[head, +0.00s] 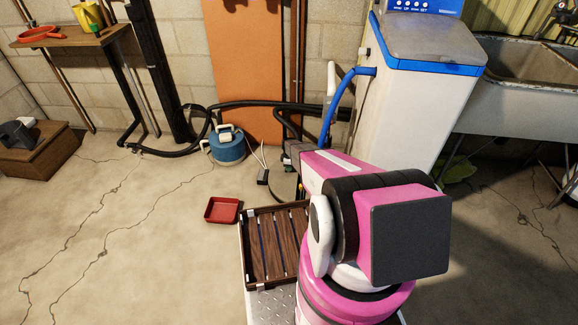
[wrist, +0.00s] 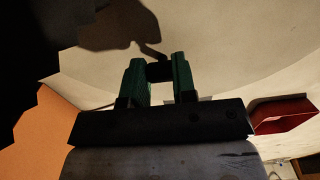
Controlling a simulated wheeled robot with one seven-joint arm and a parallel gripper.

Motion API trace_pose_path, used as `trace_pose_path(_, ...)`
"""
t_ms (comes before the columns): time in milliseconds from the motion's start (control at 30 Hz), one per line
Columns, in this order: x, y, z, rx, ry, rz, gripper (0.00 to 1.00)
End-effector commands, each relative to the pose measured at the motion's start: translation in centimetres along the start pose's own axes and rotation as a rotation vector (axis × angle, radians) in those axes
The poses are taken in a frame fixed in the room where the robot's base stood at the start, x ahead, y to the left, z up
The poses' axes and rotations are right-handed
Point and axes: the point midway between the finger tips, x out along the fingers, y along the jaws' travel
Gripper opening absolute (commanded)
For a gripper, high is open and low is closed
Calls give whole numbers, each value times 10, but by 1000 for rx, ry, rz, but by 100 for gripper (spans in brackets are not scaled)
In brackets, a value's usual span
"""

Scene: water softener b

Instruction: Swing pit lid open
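I cannot make out a pit lid for certain in either view. My gripper (wrist: 159,72) shows in the wrist view with two green fingers standing apart. A small dark block (wrist: 160,73) shows between the fingertips; I cannot tell whether they touch it or it lies beyond them. A thin dark hook-like shape is just above the tips, against pale floor. In the head view my pink arm hides most of the gripper, which reaches down near the floor in front of the white cabinet (head: 425,115).
A blue round canister (head: 227,148) and a black box with cords (head: 263,176) are on the floor. A red tray (head: 222,210) lies left of the slatted wooden crate (head: 275,245); it also shows in the wrist view (wrist: 284,115). An orange board (head: 245,70) leans behind.

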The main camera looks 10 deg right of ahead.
Motion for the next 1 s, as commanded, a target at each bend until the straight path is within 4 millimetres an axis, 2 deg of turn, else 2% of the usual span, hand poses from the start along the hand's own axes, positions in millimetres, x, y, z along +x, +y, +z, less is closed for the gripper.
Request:
trace_pose_path(267,-9,0,-4,-1,1,2,10)
trace_pose_path(700,-37,0,-21,1,1,2,10)
trace_pose_path(1000,-38,0,-22,1,1,1,10)
